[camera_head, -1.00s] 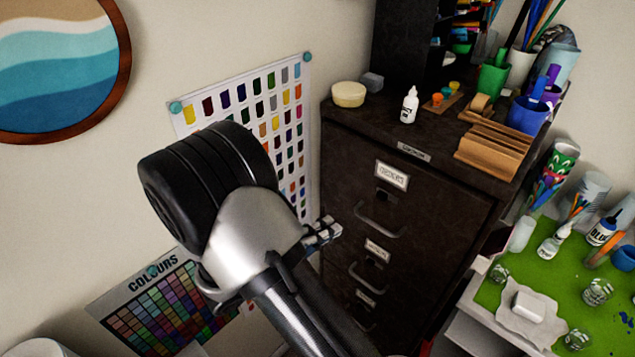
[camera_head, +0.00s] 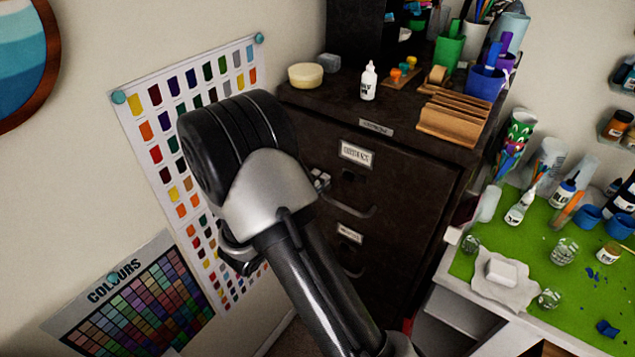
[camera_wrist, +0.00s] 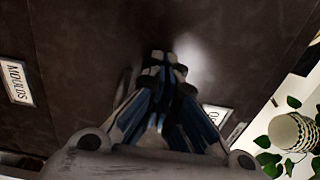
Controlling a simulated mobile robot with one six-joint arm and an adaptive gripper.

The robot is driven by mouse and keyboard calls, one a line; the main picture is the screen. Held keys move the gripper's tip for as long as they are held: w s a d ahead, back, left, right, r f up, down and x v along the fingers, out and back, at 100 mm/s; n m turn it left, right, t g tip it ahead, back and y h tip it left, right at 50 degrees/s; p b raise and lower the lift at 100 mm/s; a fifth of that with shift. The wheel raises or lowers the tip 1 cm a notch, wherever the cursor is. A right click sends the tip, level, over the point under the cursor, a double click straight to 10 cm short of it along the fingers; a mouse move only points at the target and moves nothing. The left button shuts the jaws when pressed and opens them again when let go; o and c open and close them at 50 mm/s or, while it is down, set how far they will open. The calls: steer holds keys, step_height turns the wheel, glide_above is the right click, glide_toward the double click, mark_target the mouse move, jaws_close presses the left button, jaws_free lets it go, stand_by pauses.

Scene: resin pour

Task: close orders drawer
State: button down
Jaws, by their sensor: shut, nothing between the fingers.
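The dark filing cabinet (camera_head: 400,190) has a top drawer whose label (camera_head: 356,152) is blurred in the head view. In the wrist view a partly hidden label starting with "OR" (camera_wrist: 214,116) is at the right of my fingers. My gripper (camera_head: 321,180) is at the left part of the top drawer front, left of and below its label. In the wrist view my gripper (camera_wrist: 165,68) has its fingers together and empty, pointing at the dark front. I cannot tell whether they touch it. The drawer looks about flush, but my arm hides part of it.
A "MOULDS" label (camera_wrist: 16,82) marks another drawer. A green-topped table (camera_head: 515,290) is at right, colour charts (camera_head: 130,295) on the left wall.

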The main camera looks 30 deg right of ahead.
mark_target(325, 172)
steer(key=shift+w+d, duration=0.15)
steer(key=shift+d, duration=0.15)
steer(key=shift+r+p+x, duration=0.2)
steer(key=shift+p+x, duration=0.6)
steer(key=shift+x, duration=0.15)
steer(key=shift+w+d, duration=0.1)
steer(key=shift+d, duration=0.1)
steer(key=shift+f, duration=0.1)
steer(key=shift+a, duration=0.1)
steer(key=p+v, duration=0.3)
steer(key=v, duration=1.1)
